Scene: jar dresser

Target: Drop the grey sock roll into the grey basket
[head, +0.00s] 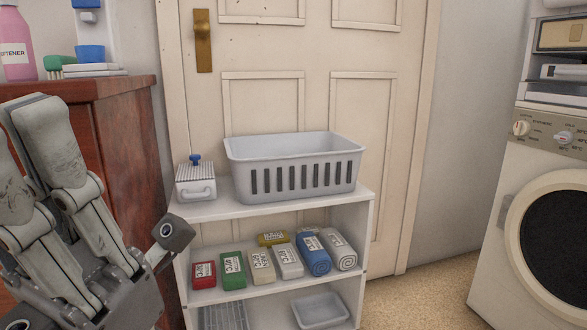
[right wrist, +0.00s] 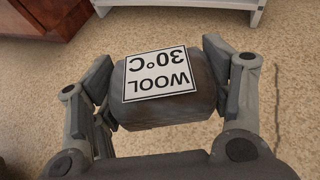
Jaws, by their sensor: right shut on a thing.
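A dark grey sock roll (right wrist: 160,112) with a white label reading "WOOL 30°C" is in the right wrist view. My right gripper (right wrist: 163,95) is shut on it, with a finger on each side, and holds it above the carpet. The right gripper and this roll do not show in the head view. The light grey basket (head: 240,180), with slots in its front, stands on top of the white shelf unit; its floor is mostly hidden by its front wall. My left gripper (head: 30,165) is at the left edge of the head view, partly cut off and apart from the basket.
The white shelf unit (head: 368,235) holds several coloured rolls on its middle shelf, including a light grey roll (head: 341,251). A small lidded box (head: 195,184) stands left of the basket. A red-brown dresser (head: 130,140) is at left, a washing machine (head: 500,235) at right. Carpet lies between.

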